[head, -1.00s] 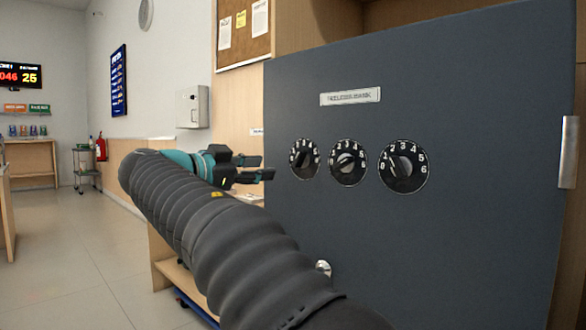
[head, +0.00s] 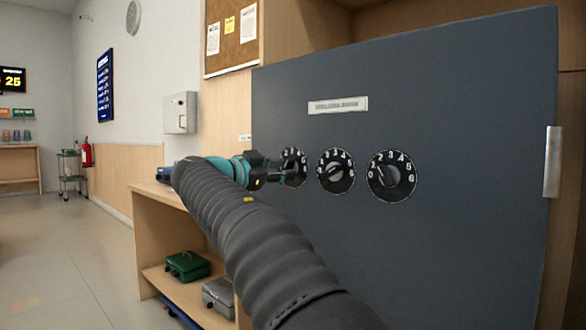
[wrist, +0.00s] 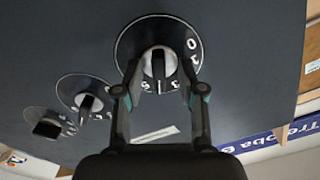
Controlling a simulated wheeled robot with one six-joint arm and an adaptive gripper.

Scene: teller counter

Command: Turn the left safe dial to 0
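The left safe dial (head: 292,167) is a round black dial with white numbers and a knob, on the dark grey safe door (head: 450,95). My gripper (head: 284,170) is in front of it and partly hides it in the head view. In the wrist view, turned roughly upside down, the left dial's knob (wrist: 158,60) stands between the two fingertips of my gripper (wrist: 161,72). The fingers are apart, with a gap visible on each side of the knob. The number the knob points at is not clear.
The middle dial (head: 336,171) and right dial (head: 391,176) sit close beside the left one. The door has a silver handle (head: 552,162). A wooden shelf (head: 153,223) with a green box (head: 187,266) and a grey box (head: 219,296) stands left of the safe.

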